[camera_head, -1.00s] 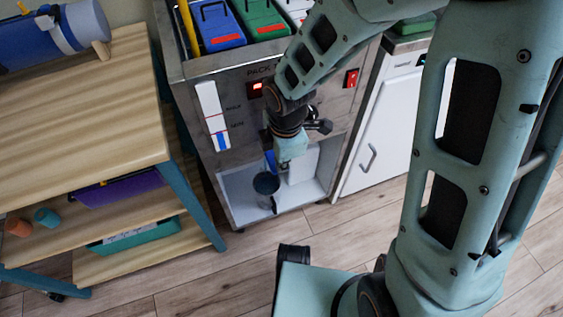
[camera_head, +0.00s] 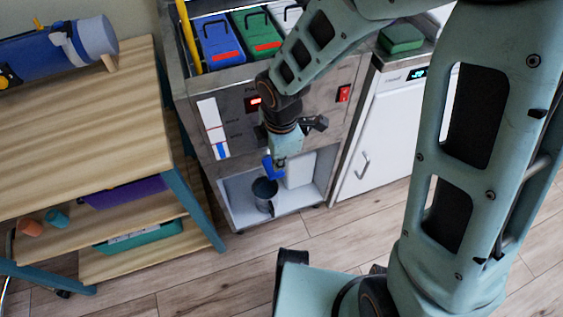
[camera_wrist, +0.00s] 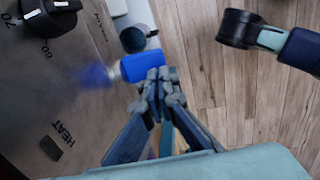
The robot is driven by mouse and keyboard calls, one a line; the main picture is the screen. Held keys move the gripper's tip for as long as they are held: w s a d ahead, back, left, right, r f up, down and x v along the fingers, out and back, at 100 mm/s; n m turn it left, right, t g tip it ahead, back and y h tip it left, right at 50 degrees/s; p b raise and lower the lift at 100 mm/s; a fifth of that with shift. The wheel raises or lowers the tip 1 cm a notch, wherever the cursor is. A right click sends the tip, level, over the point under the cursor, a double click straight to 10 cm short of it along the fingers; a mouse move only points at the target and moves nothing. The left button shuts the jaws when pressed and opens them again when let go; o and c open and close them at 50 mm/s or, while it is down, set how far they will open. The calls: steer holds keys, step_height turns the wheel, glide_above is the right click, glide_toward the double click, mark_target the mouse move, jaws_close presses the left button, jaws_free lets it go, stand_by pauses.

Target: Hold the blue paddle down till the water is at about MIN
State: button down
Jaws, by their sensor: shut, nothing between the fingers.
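The blue paddle (camera_head: 273,169) sticks out of the steel cabinet front, below my gripper (camera_head: 281,161). In the wrist view, the shut, empty fingertips of my gripper (camera_wrist: 158,75) are at the near edge of the blue paddle (camera_wrist: 146,66). They look in contact, but I cannot tell how hard they press. The white level gauge (camera_head: 209,112) is left of my gripper, with MAX and MIN labels beside it. Blue shows in its lower part; the exact level against MIN is too small to read. A dark bucket (camera_head: 264,188) stands in the recess below the paddle.
Blue and green packs (camera_head: 222,40) sit in the cabinet's open top. A red switch (camera_head: 343,93) is right of my arm. A black dial (camera_wrist: 48,15) shows in the wrist view. A wooden shelf unit (camera_head: 85,95) stands left; a white appliance (camera_head: 378,135) stands right.

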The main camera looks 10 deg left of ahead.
step_height(320, 180, up, 9)
steer(key=p, duration=0.2)
steer(key=shift+s+d+p, duration=0.15)
steer(key=shift+s+p, duration=0.05)
steer(key=shift+p, duration=0.2)
